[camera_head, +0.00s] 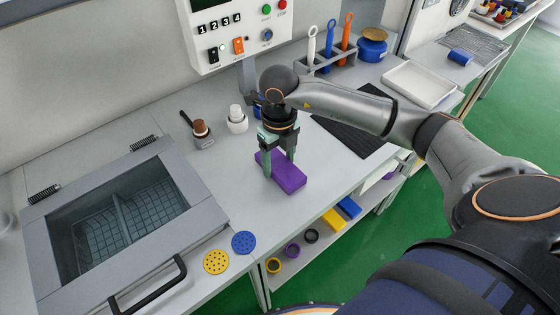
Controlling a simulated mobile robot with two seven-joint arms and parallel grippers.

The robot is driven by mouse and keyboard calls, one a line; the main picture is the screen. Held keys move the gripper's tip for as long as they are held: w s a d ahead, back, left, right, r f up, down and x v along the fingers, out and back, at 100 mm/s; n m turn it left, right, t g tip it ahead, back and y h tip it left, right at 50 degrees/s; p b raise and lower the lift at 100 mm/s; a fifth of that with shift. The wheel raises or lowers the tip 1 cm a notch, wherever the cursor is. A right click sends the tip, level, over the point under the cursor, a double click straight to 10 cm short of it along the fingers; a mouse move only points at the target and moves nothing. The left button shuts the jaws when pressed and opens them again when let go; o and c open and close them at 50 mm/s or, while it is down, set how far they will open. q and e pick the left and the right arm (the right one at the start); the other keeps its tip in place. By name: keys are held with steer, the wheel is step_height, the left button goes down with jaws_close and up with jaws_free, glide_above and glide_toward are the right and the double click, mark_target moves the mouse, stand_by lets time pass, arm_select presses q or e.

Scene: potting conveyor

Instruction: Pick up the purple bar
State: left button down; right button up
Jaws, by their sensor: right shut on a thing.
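The purple bar (288,178) is a rectangular block on the light worktop, near its front edge. My right gripper (279,170) points down over the bar, with its greenish fingers on either side of it. The gripper is shut on the bar. I cannot tell whether the bar is lifted off the worktop. My left gripper is not in view.
A lidded basin (125,222) with a black handle is at the left. Yellow (216,262) and blue (244,242) perforated discs lie near the front edge. A brush holder (203,141), white bottle (237,120) and tool rack (335,62) stand behind. A black mat (345,136) lies right.

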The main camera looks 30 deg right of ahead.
steer(key=c, duration=0.7)
steer(key=shift+r, duration=0.1)
